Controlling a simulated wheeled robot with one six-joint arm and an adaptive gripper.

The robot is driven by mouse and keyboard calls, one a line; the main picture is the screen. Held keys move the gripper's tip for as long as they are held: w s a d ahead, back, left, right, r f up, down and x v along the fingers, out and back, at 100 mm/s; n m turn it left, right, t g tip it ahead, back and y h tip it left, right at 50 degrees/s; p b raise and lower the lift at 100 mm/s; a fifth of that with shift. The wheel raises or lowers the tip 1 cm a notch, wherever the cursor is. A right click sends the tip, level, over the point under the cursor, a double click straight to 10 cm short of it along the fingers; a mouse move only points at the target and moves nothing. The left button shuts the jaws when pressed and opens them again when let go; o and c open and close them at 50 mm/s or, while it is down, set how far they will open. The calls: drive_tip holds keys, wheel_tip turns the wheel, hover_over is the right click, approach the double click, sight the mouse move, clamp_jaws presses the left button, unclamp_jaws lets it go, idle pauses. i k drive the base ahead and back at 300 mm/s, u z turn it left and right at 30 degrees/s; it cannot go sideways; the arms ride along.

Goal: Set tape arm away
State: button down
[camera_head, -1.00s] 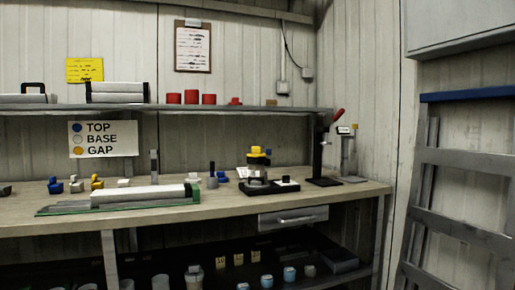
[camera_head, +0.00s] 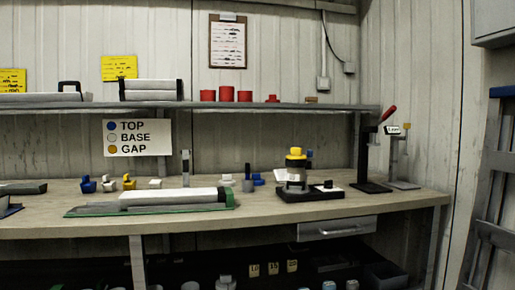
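No part in view can be surely told as the tape arm. A black stand with a red lever (camera_head: 373,160) stands upright at the right end of the workbench (camera_head: 260,214). Beside it is a slim grey stand (camera_head: 403,165) with a small pale tag near its top. Left of these, a device with a yellow top (camera_head: 296,170) sits on a black base (camera_head: 310,193), with a small black-and-white piece (camera_head: 327,187) on the base's right part. My gripper is not in view.
A long white core liner (camera_head: 170,198) lies on a green tray (camera_head: 80,211). Small blue, white and yellow pieces stand behind it. A shelf (camera_head: 300,106) holds red cups. A drawer (camera_head: 340,228) hangs under the bench. A ladder-like frame (camera_head: 490,215) stands at the far right.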

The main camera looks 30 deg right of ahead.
sight(310, 153)
drive_tip(key=u, duration=0.15)
drive_tip(key=i, duration=0.7)
drive_tip(key=z, duration=0.8)
drive_tip(key=i, duration=0.65)
drive_tip(key=z, duration=0.6)
